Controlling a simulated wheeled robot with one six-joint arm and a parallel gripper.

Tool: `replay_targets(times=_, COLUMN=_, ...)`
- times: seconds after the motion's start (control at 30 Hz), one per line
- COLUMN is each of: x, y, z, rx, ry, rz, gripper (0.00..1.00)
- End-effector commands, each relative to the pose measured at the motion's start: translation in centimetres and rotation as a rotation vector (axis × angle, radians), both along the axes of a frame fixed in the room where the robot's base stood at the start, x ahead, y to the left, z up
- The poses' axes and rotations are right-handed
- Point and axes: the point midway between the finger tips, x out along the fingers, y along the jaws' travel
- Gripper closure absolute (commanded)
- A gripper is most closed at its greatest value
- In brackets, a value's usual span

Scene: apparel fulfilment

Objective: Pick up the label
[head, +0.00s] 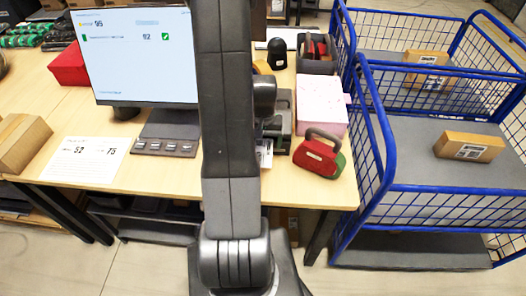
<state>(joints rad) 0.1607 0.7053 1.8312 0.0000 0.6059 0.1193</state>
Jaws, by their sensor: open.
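A small white label (264,153) with dark print shows just right of my arm, near the front edge of the wooden table (222,190). My arm covers its left part. A dark grey device (284,112), possibly a label printer, stands right behind it. My arm stands upright across the middle of the view, and a dark rounded joint of it shows beside the device. I cannot make out my gripper's fingers; they are hidden behind the arm, so their distance from the label cannot be told.
A red and green tape dispenser (320,153) and a pink box (321,104) sit right of the label. A monitor (138,55), a keypad (166,147) and a printed sheet (86,159) are on the left. A blue-railed cart (372,150) with cardboard parcels stands close on the right.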

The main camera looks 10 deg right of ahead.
Motion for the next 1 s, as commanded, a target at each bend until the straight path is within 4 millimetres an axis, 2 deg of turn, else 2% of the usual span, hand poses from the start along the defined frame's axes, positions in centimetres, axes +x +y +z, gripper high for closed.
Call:
replay_targets(times=0.3, x=0.0, y=0.0, z=-0.5, rx=0.000, ry=-0.001, rz=0.000, gripper=0.20)
replay_targets(times=0.5, x=0.0, y=0.0, z=-0.5, rx=0.000, ry=-0.001, rz=0.000, gripper=0.54)
replay_targets(times=0.87, x=0.0, y=0.0, z=-0.4, rx=0.000, ry=-0.001, rz=0.000, gripper=0.54)
replay_targets(times=1.0, x=0.1, y=0.0, z=0.5, rx=-0.001, ry=-0.004, rz=0.000, gripper=0.54)
